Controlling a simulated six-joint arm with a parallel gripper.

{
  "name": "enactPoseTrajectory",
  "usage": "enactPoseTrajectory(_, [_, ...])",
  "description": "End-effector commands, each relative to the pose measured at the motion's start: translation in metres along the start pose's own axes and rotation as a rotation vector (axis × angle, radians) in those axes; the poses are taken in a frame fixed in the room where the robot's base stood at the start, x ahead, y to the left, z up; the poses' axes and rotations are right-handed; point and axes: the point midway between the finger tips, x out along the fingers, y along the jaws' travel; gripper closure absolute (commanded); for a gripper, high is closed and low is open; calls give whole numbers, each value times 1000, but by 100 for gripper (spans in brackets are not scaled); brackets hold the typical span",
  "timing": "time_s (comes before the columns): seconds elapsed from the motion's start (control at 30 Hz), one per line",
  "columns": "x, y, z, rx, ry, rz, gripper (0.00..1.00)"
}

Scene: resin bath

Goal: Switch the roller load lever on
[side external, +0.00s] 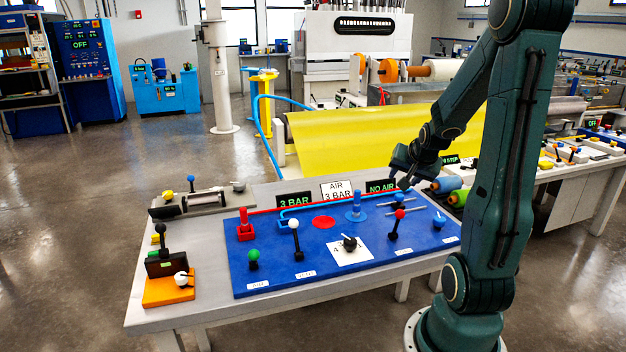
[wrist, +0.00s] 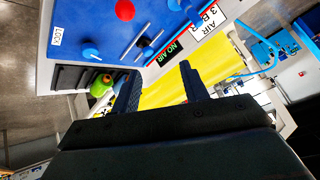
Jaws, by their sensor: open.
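A blue control board (side external: 335,265) on the near table carries several levers and knobs. A lever with a red ball (side external: 399,214) stands upright at its right part, on a black stem; its small label is too small to read, so I cannot confirm it is the roller load lever. The red ball also shows at the top of the wrist view (wrist: 125,10). A white-ball lever (side external: 294,224) stands left of centre. My gripper (side external: 402,178) is open and empty above the board's back right edge, apart from the levers. Its two fingers (wrist: 159,70) show in the wrist view.
A black knob (side external: 349,243) on a white plate, a green knob (side external: 253,254) and a blue knob (side external: 439,221) share the board. Signs reading 3 BAR (side external: 294,200) and NO AIR (side external: 381,186) stand behind. Blue and green rollers (side external: 447,184) lie right of the gripper.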

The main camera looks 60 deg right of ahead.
Motion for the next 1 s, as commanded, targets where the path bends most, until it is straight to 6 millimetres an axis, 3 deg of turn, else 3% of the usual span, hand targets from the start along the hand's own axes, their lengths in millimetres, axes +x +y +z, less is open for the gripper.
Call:
enactPoseTrajectory(0.5, [-52, -19, -43, 0, 3, -2, 55])
enactPoseTrajectory(1.0, [-63, -23, -52, 0, 0, -1, 55])
